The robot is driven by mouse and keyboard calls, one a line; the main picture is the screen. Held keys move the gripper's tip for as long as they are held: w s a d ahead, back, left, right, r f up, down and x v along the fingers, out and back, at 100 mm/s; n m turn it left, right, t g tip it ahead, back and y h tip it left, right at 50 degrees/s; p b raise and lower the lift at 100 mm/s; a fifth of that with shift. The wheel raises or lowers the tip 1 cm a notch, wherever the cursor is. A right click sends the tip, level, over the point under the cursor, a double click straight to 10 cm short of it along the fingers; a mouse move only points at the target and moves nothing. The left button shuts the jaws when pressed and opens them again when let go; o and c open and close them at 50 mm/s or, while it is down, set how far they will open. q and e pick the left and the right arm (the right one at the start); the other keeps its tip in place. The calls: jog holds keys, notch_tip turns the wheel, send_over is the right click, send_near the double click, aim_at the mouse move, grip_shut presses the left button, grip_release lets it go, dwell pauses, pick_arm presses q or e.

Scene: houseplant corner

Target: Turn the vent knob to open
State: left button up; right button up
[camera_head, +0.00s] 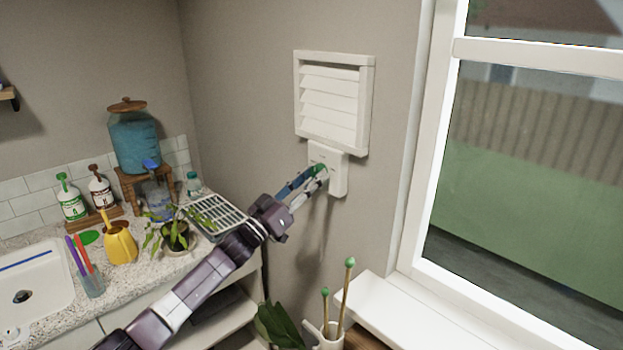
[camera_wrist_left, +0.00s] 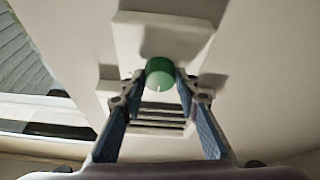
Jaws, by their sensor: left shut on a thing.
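The vent knob is a green round knob with a pale face and a small mark, and it shows in the left wrist view (camera_wrist_left: 160,74). It sits on a white wall plate (camera_head: 338,181) just below the white louvred vent (camera_head: 334,100). The vent's slats look tilted in the head view. My left gripper (camera_head: 322,172) reaches the plate from the left. In the left wrist view its two fingers (camera_wrist_left: 160,82) are shut on the knob, one on each side. In the head view the fingers hide most of the knob. My right gripper is not in view.
A counter at left holds a potted plant (camera_head: 176,236), a wire rack (camera_head: 216,214), a yellow watering can (camera_head: 120,243) and a blue dispenser (camera_head: 134,140). A window (camera_head: 530,180) is at right. A pot with stakes (camera_head: 330,336) stands below. The wall around the vent is clear.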

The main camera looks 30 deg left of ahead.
pick_arm(q)
jog(key=shift+a+f+m+g+h+b, duration=0.15)
jog(key=shift+m+g+h+b, duration=0.15)
jog(key=shift+m+h+b, duration=0.9)
jog(key=m, duration=0.3)
jog(key=shift+g+b, duration=0.3)
jog(key=shift+b, duration=0.1)
jog(key=m+h, duration=0.1)
jog(key=m, duration=0.1)
jog(key=m+g+b, duration=0.1)
jog(key=m, duration=0.2)
jog(key=shift+w+a+r+g+h, duration=0.1)
jog(key=shift+r+g+h, duration=0.1)
jog(key=shift+g+h, duration=0.15)
jog(key=m+g, duration=0.1)
jog(key=m, duration=0.1)
jog(key=m+g+h+b, duration=0.1)
jog(key=m, duration=0.1)
jog(key=shift+r, duration=0.15)
jog(key=shift+m+g, duration=0.65)
jog(key=shift+m, duration=1.25)
jog(key=o, duration=1.1)
